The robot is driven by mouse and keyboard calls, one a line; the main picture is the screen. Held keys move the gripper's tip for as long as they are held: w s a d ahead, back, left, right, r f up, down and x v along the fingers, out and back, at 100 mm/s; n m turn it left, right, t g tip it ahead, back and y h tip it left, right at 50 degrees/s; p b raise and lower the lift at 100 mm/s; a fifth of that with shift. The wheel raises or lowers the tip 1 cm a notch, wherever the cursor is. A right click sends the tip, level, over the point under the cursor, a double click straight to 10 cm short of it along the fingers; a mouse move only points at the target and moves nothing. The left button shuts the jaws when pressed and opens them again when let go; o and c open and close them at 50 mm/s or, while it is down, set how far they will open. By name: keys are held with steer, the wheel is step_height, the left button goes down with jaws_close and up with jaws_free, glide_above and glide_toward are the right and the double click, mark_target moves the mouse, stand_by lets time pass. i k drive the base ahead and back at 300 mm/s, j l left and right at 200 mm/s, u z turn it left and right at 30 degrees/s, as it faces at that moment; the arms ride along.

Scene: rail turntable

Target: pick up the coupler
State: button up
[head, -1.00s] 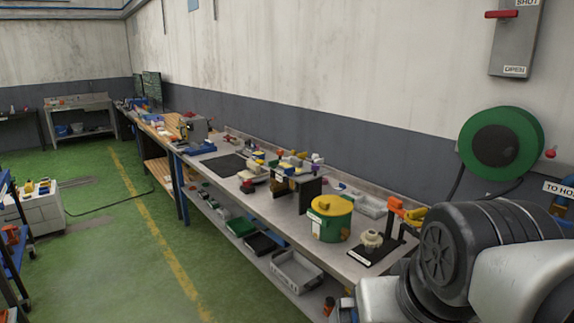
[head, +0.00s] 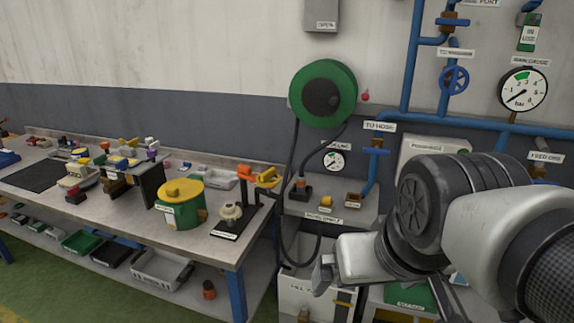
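No part is labelled coupler clearly enough to read, so I cannot tell for sure which one it is. A black and orange fitting (head: 301,188) stands on the small cabinet below the green hose reel (head: 323,93), where a black hose comes down. A cream flanged part (head: 231,212) sits on a black base plate on the bench, beside an orange and yellow clamp-like stand (head: 257,178). My gripper (head: 322,274) shows only in part at the end of my arm, in front of the cabinet. Its fingers are too unclear to tell open from shut.
The long bench (head: 205,245) holds a green and yellow pot (head: 181,207) and several small parts. The cabinet top (head: 330,214) also bears a yellow part (head: 326,203). Blue pipes, a blue valve wheel (head: 454,80) and a large gauge (head: 523,90) are on the wall at right.

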mark_target(300, 181)
steer(key=i, duration=1.2)
